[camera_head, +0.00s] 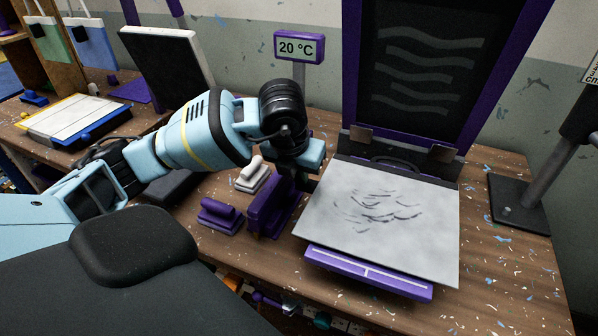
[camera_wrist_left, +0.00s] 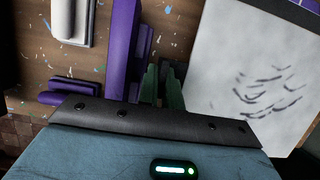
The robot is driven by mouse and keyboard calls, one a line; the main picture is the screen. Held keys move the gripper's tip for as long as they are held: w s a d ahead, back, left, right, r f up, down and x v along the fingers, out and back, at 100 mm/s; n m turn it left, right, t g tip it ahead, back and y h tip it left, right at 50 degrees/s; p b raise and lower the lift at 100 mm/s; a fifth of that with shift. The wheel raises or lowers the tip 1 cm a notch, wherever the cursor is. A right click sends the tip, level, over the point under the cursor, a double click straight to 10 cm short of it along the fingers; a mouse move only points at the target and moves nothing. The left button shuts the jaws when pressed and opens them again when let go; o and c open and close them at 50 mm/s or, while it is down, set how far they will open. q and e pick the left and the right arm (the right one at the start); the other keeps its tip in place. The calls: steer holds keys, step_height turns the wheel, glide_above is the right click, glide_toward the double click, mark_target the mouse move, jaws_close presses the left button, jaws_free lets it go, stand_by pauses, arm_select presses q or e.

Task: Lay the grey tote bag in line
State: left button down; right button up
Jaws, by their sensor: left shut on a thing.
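The grey tote bag (camera_head: 380,212) lies flat over the purple-edged board (camera_head: 368,273) and overhangs it. It looks turned slightly against the board, its near right corner reaching further out. A dark handle (camera_head: 398,166) shows at its far edge. In the left wrist view the bag (camera_wrist_left: 255,70) fills the right side. My left gripper (camera_head: 306,182) is at the bag's left edge; its green fingers (camera_wrist_left: 163,88) are shut at that edge, apparently on the bag, though the grip itself is mostly hidden. My right gripper is not in view.
The dark hinged screen (camera_head: 420,70) stands raised behind the bag. A tall purple block (camera_head: 272,205) stands close left of my gripper, beside a low purple block (camera_head: 220,214) and a white one (camera_head: 254,175). A temperature display (camera_head: 299,47) stands behind.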

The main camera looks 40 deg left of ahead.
arm_select(q)
steer(key=shift+f, duration=0.15)
stand_by(0.6)
steer(key=shift+f, duration=0.25)
steer(key=c, duration=1.5)
jaws_free()
steer(key=shift+c, duration=0.3)
